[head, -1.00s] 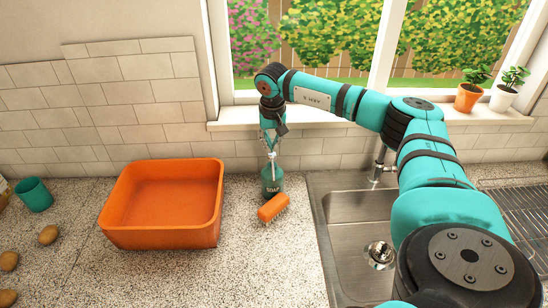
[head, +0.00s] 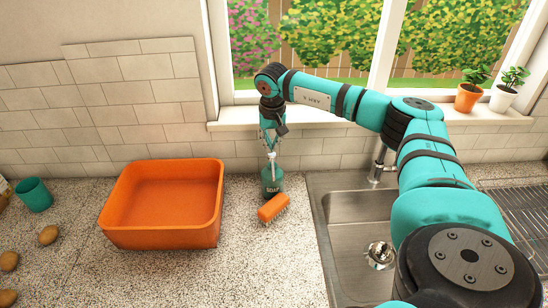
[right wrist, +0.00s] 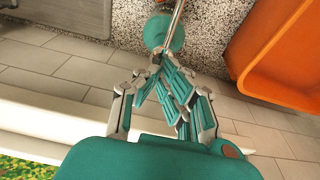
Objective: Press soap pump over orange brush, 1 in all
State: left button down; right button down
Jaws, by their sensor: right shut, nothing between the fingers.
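The green soap bottle (head: 272,182), labelled SOAP, stands upright on the counter beside the sink. The orange brush (head: 273,208) lies on the counter just in front of it. My right gripper (head: 271,151) is shut and empty, pointing down right over the pump top of the bottle. In the right wrist view the closed fingertips (right wrist: 156,57) are at the pump head, and the round bottle (right wrist: 164,33) shows beyond them. I cannot tell for sure whether the fingertips touch the pump. My left gripper is not in view.
An orange basin (head: 165,232) stands left of the bottle. A steel sink (head: 350,250) with a faucet (head: 379,165) lies to the right. A teal cup (head: 34,194) and several potatoes (head: 47,235) are at far left. The counter in front of the brush is clear.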

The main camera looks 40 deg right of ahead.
aim_at(272, 155)
jog(key=shift+f, duration=0.2)
jog(key=shift+f+b, duration=1.05)
jog(key=shift+f, duration=0.6)
jog(key=shift+s+a, duration=0.1)
jog(key=shift+r+p, duration=1.15)
jog(key=shift+r, duration=0.55)
jog(key=shift+r+p, duration=0.15)
jog(key=shift+p, duration=0.15)
notch_tip(272, 155, up, 6)
jog(key=p, duration=0.4)
